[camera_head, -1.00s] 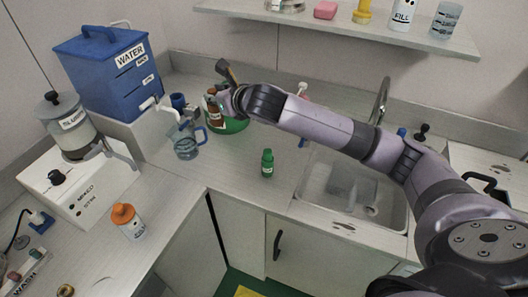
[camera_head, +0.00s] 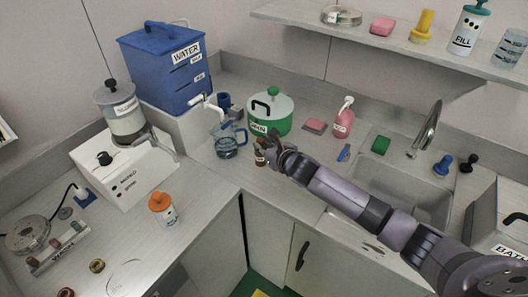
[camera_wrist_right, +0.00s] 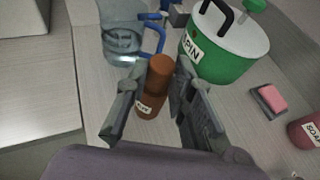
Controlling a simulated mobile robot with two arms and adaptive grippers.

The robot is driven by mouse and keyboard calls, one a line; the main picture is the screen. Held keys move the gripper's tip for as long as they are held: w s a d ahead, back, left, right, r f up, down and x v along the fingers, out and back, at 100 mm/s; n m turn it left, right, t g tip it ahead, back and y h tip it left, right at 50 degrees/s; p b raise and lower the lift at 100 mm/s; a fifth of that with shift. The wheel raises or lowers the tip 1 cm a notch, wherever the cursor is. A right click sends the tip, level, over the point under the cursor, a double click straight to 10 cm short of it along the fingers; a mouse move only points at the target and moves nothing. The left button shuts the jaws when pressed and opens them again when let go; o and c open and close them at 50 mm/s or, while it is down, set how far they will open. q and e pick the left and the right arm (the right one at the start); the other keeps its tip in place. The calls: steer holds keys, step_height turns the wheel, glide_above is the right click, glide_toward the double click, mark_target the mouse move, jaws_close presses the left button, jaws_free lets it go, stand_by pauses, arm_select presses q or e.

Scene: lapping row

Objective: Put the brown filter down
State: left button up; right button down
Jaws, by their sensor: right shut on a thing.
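The brown filter (camera_wrist_right: 149,106) is a brown, bottle-like cylinder with a pale label. In the right wrist view it stands between the two fingers of my right gripper (camera_wrist_right: 150,112), which is shut on it. In the head view the brown filter (camera_head: 260,153) shows at the tip of my right gripper (camera_head: 265,151), in front of the green pot and right of the blue jug. It looks roughly upright, at or just above the counter; I cannot tell if its base touches. The gripper hides part of it. My left gripper is not in view.
The blue-handled jug (camera_head: 227,141) and the green pot (camera_head: 281,117) stand close behind the filter. A pink sponge (camera_head: 315,126), a soap bottle (camera_head: 344,119) and the sink (camera_head: 402,190) lie to the right. The counter (camera_head: 222,171) left of the filter is bare.

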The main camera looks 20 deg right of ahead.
steer(key=shift+f, duration=1.6)
steer(key=shift+f, duration=0.15)
steer(key=c, duration=1.4)
jaws_free()
steer(key=v, duration=1.2)
steer(key=shift+r+b, duration=0.25)
steer(key=shift+b, duration=0.1)
